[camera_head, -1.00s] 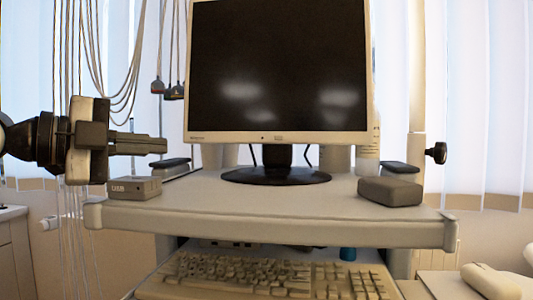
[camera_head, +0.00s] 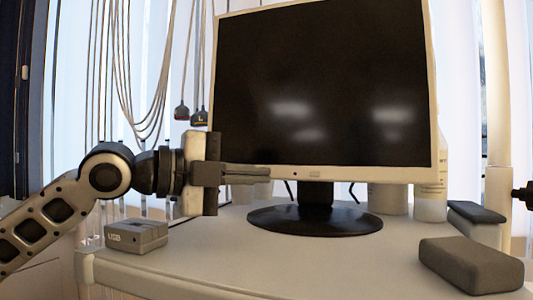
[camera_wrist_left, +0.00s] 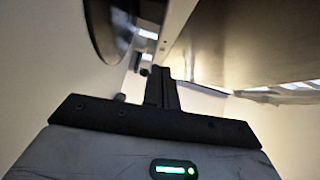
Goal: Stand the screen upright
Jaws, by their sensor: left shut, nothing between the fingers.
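The screen (camera_head: 325,85) is a monitor with a black panel and a pale frame. It stands on its round black base (camera_head: 315,221) on the shelf, and its frame looks slightly tilted in the head view. My left gripper (camera_head: 268,178) is shut and empty, its fingers level at the screen's lower left edge; I cannot tell whether they touch it. My right gripper is not in view.
The pale shelf (camera_head: 215,265) carries a grey USB box (camera_head: 136,235) at left and a dark grey block (camera_head: 470,264) at right front. A white bottle (camera_head: 431,200) stands behind the screen's right edge. Cables (camera_head: 145,80) hang at the back left. The shelf's front middle is clear.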

